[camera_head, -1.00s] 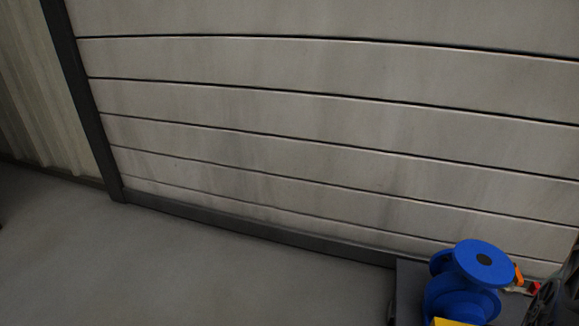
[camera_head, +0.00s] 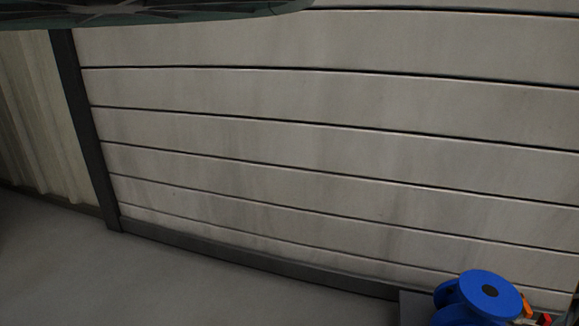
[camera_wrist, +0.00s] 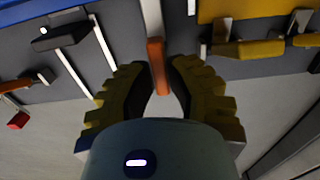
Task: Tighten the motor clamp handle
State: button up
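In the wrist view my gripper (camera_wrist: 158,72) has its two ridged, yellow-and-dark fingers spread apart. An orange handle (camera_wrist: 157,66) on a pale bar lies between the fingertips, with a gap to the left finger. It is close to the right finger, and I cannot tell whether they touch. Which part is the motor clamp handle is not certain from these views. In the head view my gripper does not show. A small orange part (camera_head: 527,305) shows beside the blue flanged fitting (camera_head: 487,288) at the lower right.
The wrist view shows a yellow handle (camera_wrist: 250,48) at right, a dark block (camera_wrist: 60,42) and a red-ended part (camera_wrist: 18,121) at left. In the head view a panelled wall (camera_head: 300,150) fills the back, and the floor (camera_head: 150,285) at lower left is bare.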

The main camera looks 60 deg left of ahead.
grip_shut()
jog(key=shift+f, duration=0.1)
jog(key=shift+f+m+b, duration=0.1)
jog(key=shift+m+b, duration=0.65)
jog(key=shift+m, duration=0.75)
jog(key=shift+w+a+m+b, duration=0.1)
jog(key=shift+m+b, duration=0.5)
jog(key=shift+m, duration=0.8)
